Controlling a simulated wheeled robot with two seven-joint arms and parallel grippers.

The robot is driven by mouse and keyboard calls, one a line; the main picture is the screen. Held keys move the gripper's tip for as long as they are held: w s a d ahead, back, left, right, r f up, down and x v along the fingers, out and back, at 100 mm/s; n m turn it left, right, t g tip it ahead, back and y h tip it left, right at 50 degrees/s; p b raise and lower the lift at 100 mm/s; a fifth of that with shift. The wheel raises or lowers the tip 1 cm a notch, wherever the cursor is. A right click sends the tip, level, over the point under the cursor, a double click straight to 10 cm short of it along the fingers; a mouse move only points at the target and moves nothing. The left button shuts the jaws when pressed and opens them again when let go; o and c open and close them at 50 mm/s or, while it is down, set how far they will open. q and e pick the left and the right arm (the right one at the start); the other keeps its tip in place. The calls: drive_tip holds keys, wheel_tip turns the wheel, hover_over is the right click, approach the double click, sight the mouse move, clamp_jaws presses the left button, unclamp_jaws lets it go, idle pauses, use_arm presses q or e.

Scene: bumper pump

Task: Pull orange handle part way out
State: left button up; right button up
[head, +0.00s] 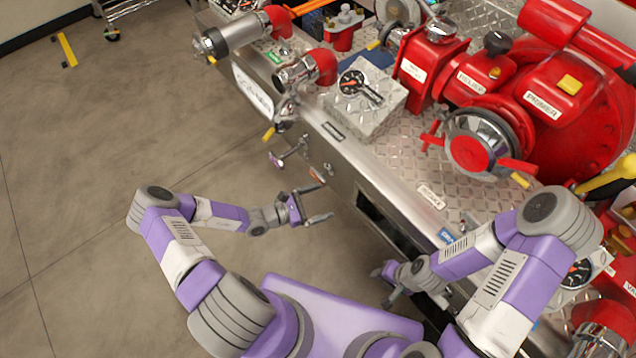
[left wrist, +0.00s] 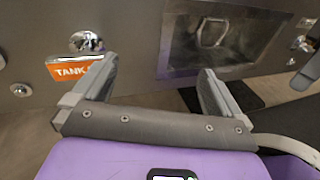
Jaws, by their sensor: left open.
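My left gripper (head: 319,203) is open and empty in front of that panel. In the left wrist view its two fingers (left wrist: 158,72) are wide apart, and the knob and label lie left of the left finger, not between the fingers. My right gripper (head: 383,287) is lower, near the truck's side, with its fingers apart and nothing seen in them.
A recessed panel with a metal latch (left wrist: 212,32) is right of the knob. Chrome-capped pipes (head: 235,36) and a lever (head: 290,152) stick out from the truck farther left. The diamond-plate deck (head: 400,170) carries red pump parts. The floor at left (head: 90,160) is clear.

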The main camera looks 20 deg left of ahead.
sight(316, 177)
use_arm(q)
drive_tip(key=w+a+n+t+y+b, duration=0.1)
drive_tip(key=w+a+n+t+y, duration=0.3)
drive_tip(key=a, duration=0.3)
drive_tip(key=shift+h, duration=0.5)
drive_tip(key=x, duration=0.2)
drive_tip(key=b+x, duration=0.1)
drive_tip(key=x, duration=0.1)
drive_tip(key=b+x, duration=0.1)
drive_tip(key=x, duration=0.1)
drive_tip(key=shift+w+d+f, duration=0.15)
drive_tip(key=shift+w+f, duration=0.15)
drive_tip(key=shift+w, duration=0.05)
use_arm(e)
wheel_tip(316, 177, down, 4)
drive_tip(key=shift+r, duration=0.2)
